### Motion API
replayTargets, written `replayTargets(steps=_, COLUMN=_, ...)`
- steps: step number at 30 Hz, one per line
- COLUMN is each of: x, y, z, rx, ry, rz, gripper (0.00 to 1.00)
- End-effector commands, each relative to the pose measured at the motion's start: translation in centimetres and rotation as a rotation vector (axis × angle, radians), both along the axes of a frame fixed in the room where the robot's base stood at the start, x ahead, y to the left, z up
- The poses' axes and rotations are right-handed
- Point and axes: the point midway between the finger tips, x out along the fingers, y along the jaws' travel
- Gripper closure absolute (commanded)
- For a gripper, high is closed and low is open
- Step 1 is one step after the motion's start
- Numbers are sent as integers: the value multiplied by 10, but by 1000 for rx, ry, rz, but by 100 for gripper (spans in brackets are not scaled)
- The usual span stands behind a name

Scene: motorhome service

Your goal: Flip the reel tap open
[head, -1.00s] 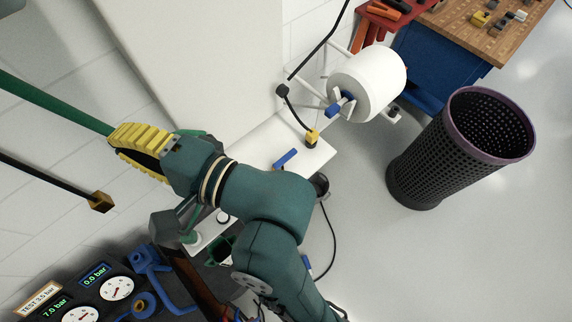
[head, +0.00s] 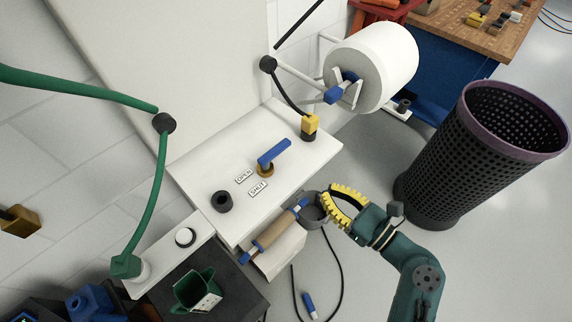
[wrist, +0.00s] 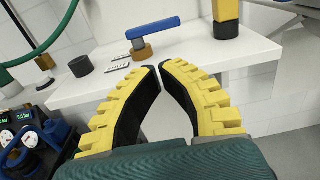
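The tap is a blue lever (head: 274,152) on a brass base (head: 265,170), on the white shelf (head: 310,158). Its long end points to the upper right in the head view. OPEN (head: 244,176) and SHUT (head: 258,188) labels lie to the left of and below the base. The lever (wrist: 153,28) also shows in the wrist view, beyond the fingertips. My gripper (head: 332,189) is below and right of the tap, off the shelf's front edge, apart from the lever. Its yellow fingers (wrist: 160,66) curve together at the tips, with nothing held.
A yellow-and-black fitting (head: 309,126) stands on the shelf right of the tap, with a black cable. A black ring (head: 222,201) is on its left. A white roll (head: 375,65) hangs behind. A mesh bin (head: 470,160) stands right; a wooden roller (head: 275,228) is below the shelf.

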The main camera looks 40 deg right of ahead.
Motion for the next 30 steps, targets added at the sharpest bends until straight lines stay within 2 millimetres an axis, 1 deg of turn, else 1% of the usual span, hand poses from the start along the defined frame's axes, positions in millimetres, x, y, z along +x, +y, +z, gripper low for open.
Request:
replayTargets(steps=7, x=2, y=1, z=2, rx=-2, ry=0, rz=2, gripper=100)
replayTargets(steps=11, x=15, y=1, z=1, rx=-3, ry=1, rz=5, gripper=100)
replayTargets(steps=14, x=35, y=2, z=1, rx=-4, ry=0, rz=8, gripper=100)
replayTargets(steps=24, x=109, y=2, z=1, rx=-4, ry=-1, rz=7, gripper=100)
replayTargets(steps=27, x=126, y=2, z=0, rx=-3, ry=0, rz=5, gripper=100)
replayTargets(steps=30, x=136, y=1, z=1, rx=-4, ry=0, rz=3, gripper=100)
